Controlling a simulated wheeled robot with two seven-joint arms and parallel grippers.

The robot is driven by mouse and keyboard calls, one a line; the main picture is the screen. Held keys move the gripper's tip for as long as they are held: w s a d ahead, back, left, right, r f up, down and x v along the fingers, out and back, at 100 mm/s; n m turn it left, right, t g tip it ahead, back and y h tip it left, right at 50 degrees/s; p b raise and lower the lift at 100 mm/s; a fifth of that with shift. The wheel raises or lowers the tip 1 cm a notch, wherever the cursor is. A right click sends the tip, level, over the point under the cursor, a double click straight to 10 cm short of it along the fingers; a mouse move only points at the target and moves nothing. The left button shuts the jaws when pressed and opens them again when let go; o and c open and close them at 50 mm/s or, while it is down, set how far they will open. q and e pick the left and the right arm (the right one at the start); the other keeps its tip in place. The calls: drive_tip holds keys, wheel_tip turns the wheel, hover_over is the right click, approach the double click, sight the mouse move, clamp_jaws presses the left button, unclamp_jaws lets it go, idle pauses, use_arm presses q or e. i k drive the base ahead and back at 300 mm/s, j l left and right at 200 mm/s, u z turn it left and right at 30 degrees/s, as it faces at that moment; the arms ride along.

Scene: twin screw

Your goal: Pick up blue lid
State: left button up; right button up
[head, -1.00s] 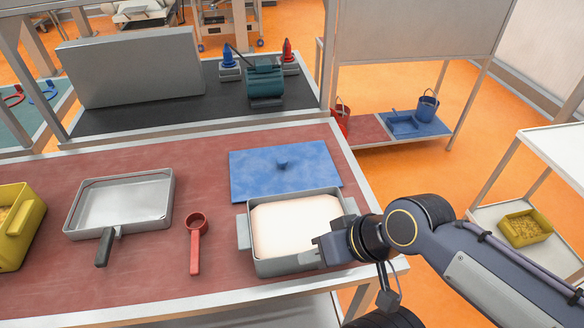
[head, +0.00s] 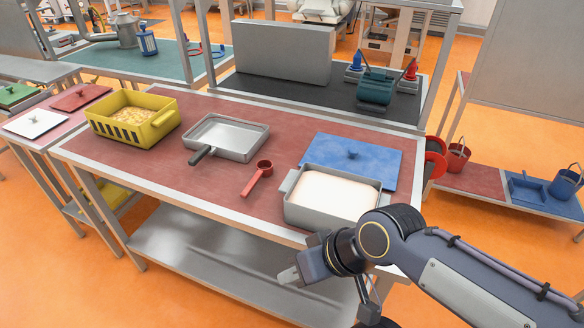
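The blue lid (head: 375,169) is a flat rectangular plate with a small knob on top. It lies on the red table top, behind a grey two-handled pan (head: 312,213) filled with something white. The pan hides part of the lid's front edge. My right gripper (head: 297,262) is in front of the table's front edge, nearer the camera than the pan and well short of the lid. I see nothing held in it, but its finger gap is unclear. My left gripper is out of view.
A red scoop (head: 258,179), a grey tray with a black handle (head: 235,125) and a yellow basket (head: 119,130) stand left of the pan on the table (head: 200,178). A black-topped bench (head: 300,98) stands behind. Other lids (head: 35,122) lie on a left side table.

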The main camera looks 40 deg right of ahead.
sight(382, 164)
drive_tip(key=k+l+u, duration=0.1)
drive_tip(key=u, duration=0.3)
drive_tip(key=k+u, duration=0.2)
drive_tip(key=u, duration=0.25)
drive_tip(key=k+u, duration=0.15)
drive_tip(key=u, duration=0.25)
drive_tip(key=k+u, duration=0.15)
drive_tip(key=u, duration=0.25)
drive_tip(key=k+l+u, duration=0.15)
drive_tip(key=k+l, duration=0.15)
drive_tip(key=k+l+u, duration=0.1)
drive_tip(key=k+l, duration=0.15)
drive_tip(key=k, duration=0.3)
drive_tip(key=k+l+z, duration=0.2)
drive_tip(key=l, duration=0.2)
drive_tip(key=l+z, duration=0.2)
drive_tip(key=l, duration=0.25)
drive_tip(key=k+l+z, duration=0.2)
drive_tip(key=l, duration=0.25)
drive_tip(key=i, duration=0.05)
